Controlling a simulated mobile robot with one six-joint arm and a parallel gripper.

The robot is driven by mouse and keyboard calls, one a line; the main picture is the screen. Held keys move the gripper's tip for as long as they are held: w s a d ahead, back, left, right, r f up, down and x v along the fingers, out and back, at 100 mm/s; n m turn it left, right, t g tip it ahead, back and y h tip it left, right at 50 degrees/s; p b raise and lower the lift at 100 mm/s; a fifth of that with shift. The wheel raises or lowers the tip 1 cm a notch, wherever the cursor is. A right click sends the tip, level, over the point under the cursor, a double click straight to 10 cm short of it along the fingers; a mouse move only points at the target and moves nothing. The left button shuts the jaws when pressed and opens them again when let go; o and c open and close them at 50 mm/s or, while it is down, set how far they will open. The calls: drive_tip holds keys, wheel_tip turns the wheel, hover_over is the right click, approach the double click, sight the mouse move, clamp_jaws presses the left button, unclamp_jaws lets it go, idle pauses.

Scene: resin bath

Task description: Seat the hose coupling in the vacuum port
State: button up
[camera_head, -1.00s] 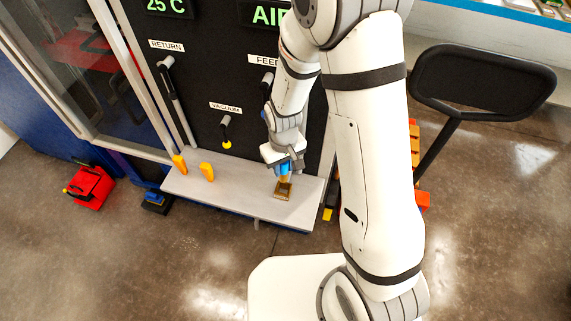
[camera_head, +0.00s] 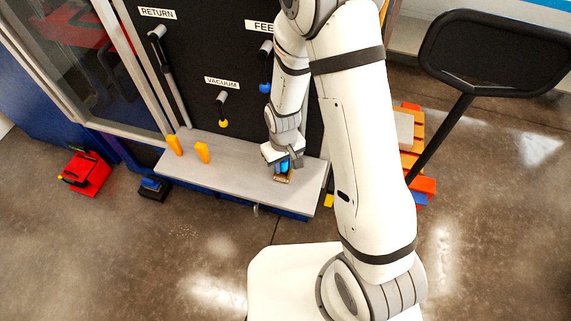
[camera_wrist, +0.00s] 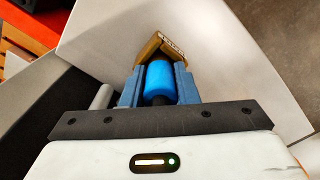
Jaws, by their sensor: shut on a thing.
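My gripper (camera_head: 284,166) is low over the right end of the grey shelf, below the black panel. In the wrist view its blue-grey fingers (camera_wrist: 160,86) are shut on a bright blue cylinder (camera_wrist: 160,78), which appears to be the hose coupling. A brown-gold square piece (camera_wrist: 163,46) with a small dark label lies at the fingertips; it also shows under the gripper in the head view (camera_head: 284,179). I cannot tell whether the cylinder touches it. The vacuum port (camera_head: 222,103), a grey fitting with a yellow end, is under the VACUUM label (camera_head: 222,82), left of my gripper.
RETURN (camera_head: 156,34) and FEED (camera_head: 264,50) fittings flank the vacuum port. Red (camera_head: 86,172) and blue (camera_head: 153,186) items lie on the floor. The shelf's middle is clear.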

drive_tip(key=shift+f, duration=0.1)
drive_tip(key=o, duration=1.1)
drive_tip(key=shift+s, duration=0.1)
drive_tip(key=shift+c, duration=0.2)
wheel_tip(320, 180, up, 12)
drive_tip(key=shift+r, duration=0.1)
drive_tip(key=s+d+r+m+t, duration=0.1)
drive_tip(key=s+d+r+m, duration=0.1)
drive_tip(key=s+d+r, duration=0.4)
drive_tip(key=s+d+r+m+t, duration=0.2)
drive_tip(key=s+d+r, duration=0.4)
drive_tip(key=r, duration=0.5)
drive_tip(key=shift+s+d+m, duration=0.2)
drive_tip(key=shift+d+m, duration=0.2)
drive_tip(key=shift+m, duration=0.1)
